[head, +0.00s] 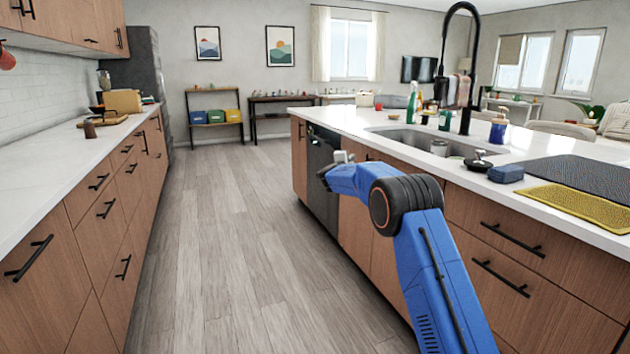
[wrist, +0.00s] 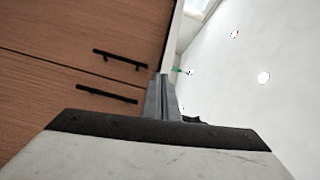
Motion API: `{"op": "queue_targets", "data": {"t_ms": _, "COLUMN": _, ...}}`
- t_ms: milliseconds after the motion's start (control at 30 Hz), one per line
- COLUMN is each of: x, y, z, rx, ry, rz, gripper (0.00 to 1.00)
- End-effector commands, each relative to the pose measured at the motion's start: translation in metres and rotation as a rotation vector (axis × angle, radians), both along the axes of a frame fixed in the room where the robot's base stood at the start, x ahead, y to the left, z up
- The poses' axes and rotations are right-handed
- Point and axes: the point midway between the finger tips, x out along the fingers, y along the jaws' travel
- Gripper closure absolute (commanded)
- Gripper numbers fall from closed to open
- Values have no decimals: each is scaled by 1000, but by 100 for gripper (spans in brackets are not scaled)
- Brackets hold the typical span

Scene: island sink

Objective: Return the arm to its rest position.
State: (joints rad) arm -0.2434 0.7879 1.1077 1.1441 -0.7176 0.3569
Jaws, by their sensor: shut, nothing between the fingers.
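My blue arm (head: 440,285) rises from the bottom of the head view and bends at a black joint. Its forearm points away from me, along the front of the island. My gripper (wrist: 160,88) shows in the wrist view with its grey fingers together and nothing between them. In the head view the gripper is mostly hidden behind the forearm, so I cannot make out its fingers there.
The island (head: 345,121) with a sink (head: 428,139) and black faucet (head: 459,60) stands close on the right. A counter (head: 60,165) with drawers lines the left. The wooden floor (head: 235,230) between them is clear. Drawer handles (wrist: 120,60) show in the wrist view.

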Motion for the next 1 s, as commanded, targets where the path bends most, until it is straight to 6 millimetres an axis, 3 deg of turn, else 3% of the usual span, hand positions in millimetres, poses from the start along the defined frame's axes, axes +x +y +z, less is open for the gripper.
{"op": "queue_targets", "data": {"t_ms": 33, "x": -9, "y": -1, "z": 19, "rx": -20, "ry": 8, "rz": 29, "gripper": 100}}
{"op": "queue_targets", "data": {"t_ms": 100, "x": -21, "y": 0, "z": 38, "rx": -51, "ry": 25, "rz": 75, "gripper": 100}}
{"op": "queue_targets", "data": {"t_ms": 433, "x": -94, "y": 1, "z": 109, "rx": -205, "ry": 116, "rz": 272, "gripper": 100}}
{"op": "queue_targets", "data": {"t_ms": 700, "x": -174, "y": 0, "z": 141, "rx": -337, "ry": 211, "rz": 422, "gripper": 100}}
{"op": "queue_targets", "data": {"t_ms": 1000, "x": -280, "y": -6, "z": 150, "rx": -487, "ry": 335, "rz": 574, "gripper": 100}}
